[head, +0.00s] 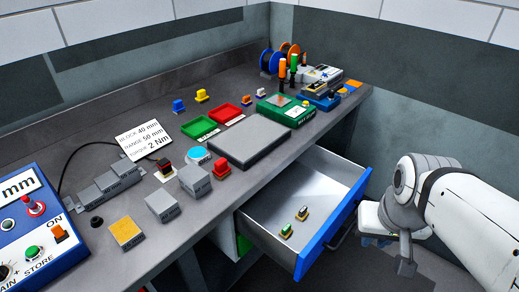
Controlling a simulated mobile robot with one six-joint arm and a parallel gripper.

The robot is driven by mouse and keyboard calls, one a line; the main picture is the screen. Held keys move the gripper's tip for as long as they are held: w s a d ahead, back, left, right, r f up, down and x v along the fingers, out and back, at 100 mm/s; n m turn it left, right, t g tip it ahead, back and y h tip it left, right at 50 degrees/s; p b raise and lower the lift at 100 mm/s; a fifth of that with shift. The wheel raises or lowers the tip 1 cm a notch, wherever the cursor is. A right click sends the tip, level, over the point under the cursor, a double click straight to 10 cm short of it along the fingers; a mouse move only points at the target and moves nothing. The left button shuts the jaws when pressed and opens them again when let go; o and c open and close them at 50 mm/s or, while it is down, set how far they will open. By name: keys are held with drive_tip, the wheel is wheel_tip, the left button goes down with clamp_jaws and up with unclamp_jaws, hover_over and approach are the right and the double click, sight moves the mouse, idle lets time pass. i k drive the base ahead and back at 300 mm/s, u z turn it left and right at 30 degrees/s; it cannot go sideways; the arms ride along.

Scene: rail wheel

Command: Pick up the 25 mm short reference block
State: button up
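Two grey blocks stand on the bench, a nearer one (162,206) and one slightly farther right (195,179). Several joined or adjoining grey pieces in a stepped row (108,186) lie to their left. The markings on the grey blocks are too small to read, so I cannot tell which is the 25 mm short reference block. My gripper (390,248) hangs at the right, beyond the open drawer's blue front and well away from the grey blocks. Its fingers are partly hidden and their opening is unclear. I see no block in it.
A grey plate (248,140), red tray (226,113) and green tray (198,127) lie behind. A blue control box (40,260) stands at left.

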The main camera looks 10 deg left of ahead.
sight(125, 231)
drive_tip(key=u, duration=1.6)
drive_tip(key=k, duration=0.75)
drive_tip(key=u, duration=0.35)
drive_tip(key=i, duration=1)
drive_tip(key=u, duration=0.05)
